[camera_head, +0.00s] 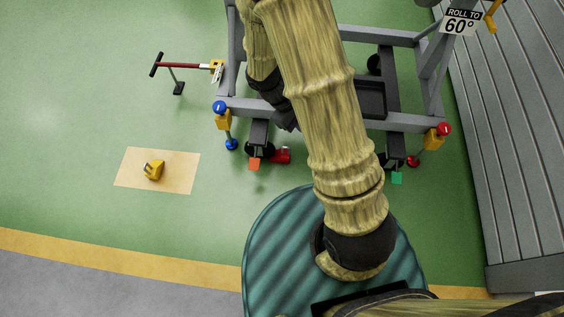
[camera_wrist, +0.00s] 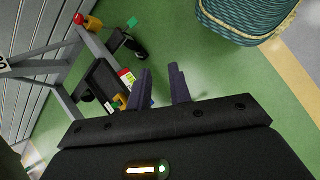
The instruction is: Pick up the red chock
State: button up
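The red chock (camera_head: 281,156) lies on the green floor under the front of the grey stand, just right of the caster with the orange-red square tag. My arm crosses the head view to its right, and my gripper is not visible there. In the wrist view my gripper (camera_wrist: 162,80) is open, with its two dark fingers apart and green floor between them. A small red and white item (camera_wrist: 127,78) shows just left of the left finger; it seems to be the chock, partly hidden, but I cannot be sure.
The grey stand (camera_head: 410,122) has casters, with jacks at its front corners. A yellow chock (camera_head: 153,170) sits on a tan mat (camera_head: 185,174) at left. Grey ribbed panelling (camera_head: 515,150) is at right.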

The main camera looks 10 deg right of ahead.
aim_at(282, 152)
jog(key=w+f+n+t+h+b, duration=0.2)
jog(key=w+f+n+h+b, duration=0.15)
jog(key=f+b, duration=0.6)
jog(key=w+a+f+n+t+h+b, duration=0.15)
jog(key=f+n+b, duration=0.3)
jog(key=f, duration=1.05)
jog(key=w+f+n+t+h+b, duration=0.35)
jog(key=f+b, duration=0.45)
jog(key=f, duration=0.4)
jog(key=w+a+f+n+t+y+b, duration=0.1)
jog(key=a+f+n+t+y+b, duration=0.1)
jog(key=f+b, duration=0.3)
jog(key=w+a+f+n+t+y+b, duration=0.1)
jog(key=a+f+n+t+b, duration=0.2)
jog(key=f, duration=1)
jog(key=w+a+f+n+t+y+b, duration=0.1)
jog(key=a+f+n+t+y+b, duration=0.1)
jog(key=f+n+t+b, duration=0.4)
jog(key=shift+a+f+y+b, duration=0.2)
jog(key=shift+a+f+b, duration=0.15)
jog(key=shift+f, duration=0.45)
jog(key=shift+a+f+y+b, duration=0.2)
jog(key=shift+a+f, duration=0.2)
jog(key=shift+f, duration=0.4)
jog(key=shift+r, duration=0.1)
